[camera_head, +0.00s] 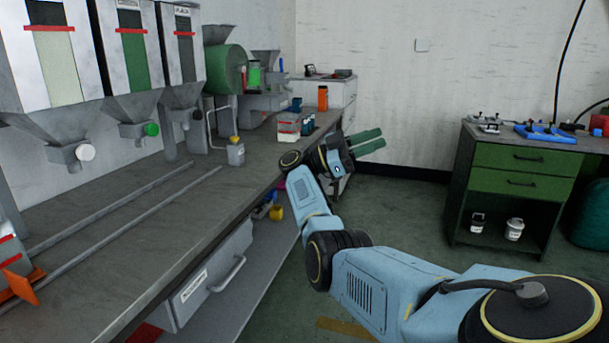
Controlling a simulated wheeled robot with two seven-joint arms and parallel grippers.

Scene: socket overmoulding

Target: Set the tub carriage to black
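Part of what looks like the tub carriage (8,250), grey with an orange tab (20,285), shows at the lower left edge of the view; the rest is cut off. Two rails (125,215) run along the bench from there under the hoppers. The hoppers have a pale window (58,65), a green window (133,60) and a dark window (185,55). The dark one's label seems to read black. My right gripper (376,140) has green fingers spread apart with nothing between them. It is beyond the bench's front edge, well away from the carriage. My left gripper is out of view.
The grey bench (200,205) runs along the left, with a drawer (210,275) below its top. Small containers (290,127) and a green drum (226,70) stand towards its far end. A green cabinet (520,170) stands at the right. Open floor lies between.

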